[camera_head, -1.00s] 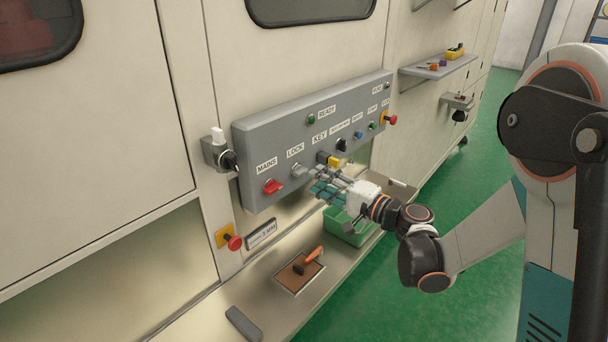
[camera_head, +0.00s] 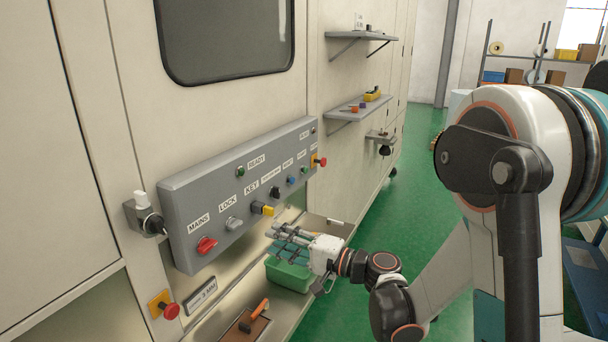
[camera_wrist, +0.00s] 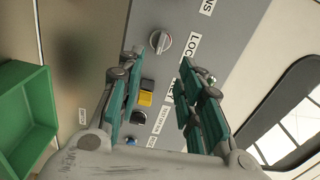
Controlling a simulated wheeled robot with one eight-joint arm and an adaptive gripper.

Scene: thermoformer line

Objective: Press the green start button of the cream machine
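The cream machine (camera_head: 138,95) carries a grey control panel (camera_head: 180,190) on its front. The small green start button (camera_head: 305,170) is near the panel's right end, between the blue button (camera_head: 290,180) and the red emergency stop (camera_head: 319,162). Its label is too small to read. My gripper (camera_head: 273,241) is open and empty, just in front of and below the yellow key switch (camera_head: 262,209). In the wrist view its fingers (camera_wrist: 157,76) are spread, with the yellow key switch (camera_wrist: 146,98) showing between them. I cannot make out the green start button in the wrist view.
A green bin (camera_head: 288,276) stands on the ledge under my gripper. A red mains switch (camera_head: 207,245) and a grey lock switch (camera_head: 233,223) stick out left of it. A green ready lamp (camera_head: 240,172) sits higher. Shelves (camera_head: 355,109) jut out right of the panel.

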